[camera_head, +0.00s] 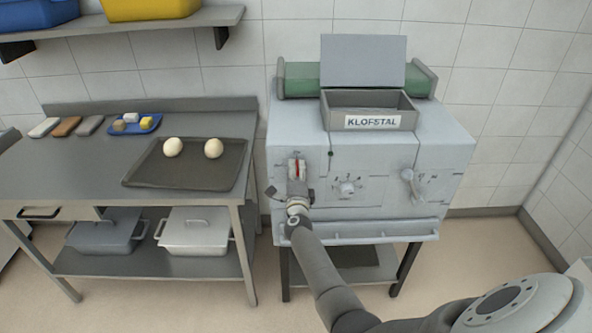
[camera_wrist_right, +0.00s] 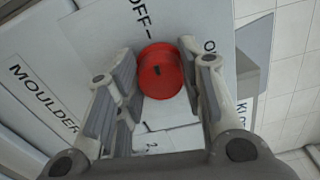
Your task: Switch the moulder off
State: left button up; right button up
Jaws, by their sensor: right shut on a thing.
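The moulder (camera_head: 440,150) is a pale grey machine on a dark-legged stand, with a KLOFSTAL label on its hopper. Its red switch knob (camera_wrist_right: 160,71) is round with a small dark mark, on a panel marked OFF, with another label starting with O partly hidden. In the head view, red (camera_head: 297,167) shows at the machine's left front. My right gripper (camera_head: 297,184) is there, and in the right wrist view its fingers (camera_wrist_right: 162,84) are shut on the knob from both sides. A MOULDER label (camera_wrist_right: 45,98) is beside it. My left gripper is not in view.
A steel table (camera_head: 60,170) stands left of the moulder, with a dark tray (camera_head: 185,180) holding two dough balls. A dial (camera_head: 347,187) and a lever (camera_head: 408,182) sit further right on the moulder's front. A front rail (camera_head: 375,229) runs below.

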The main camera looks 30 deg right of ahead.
jog(key=shift+n, duration=0.6)
jog(key=o, duration=1)
jog(key=v, duration=0.7)
jog(key=shift+s+a, duration=0.2)
jog(key=shift+a, duration=0.05)
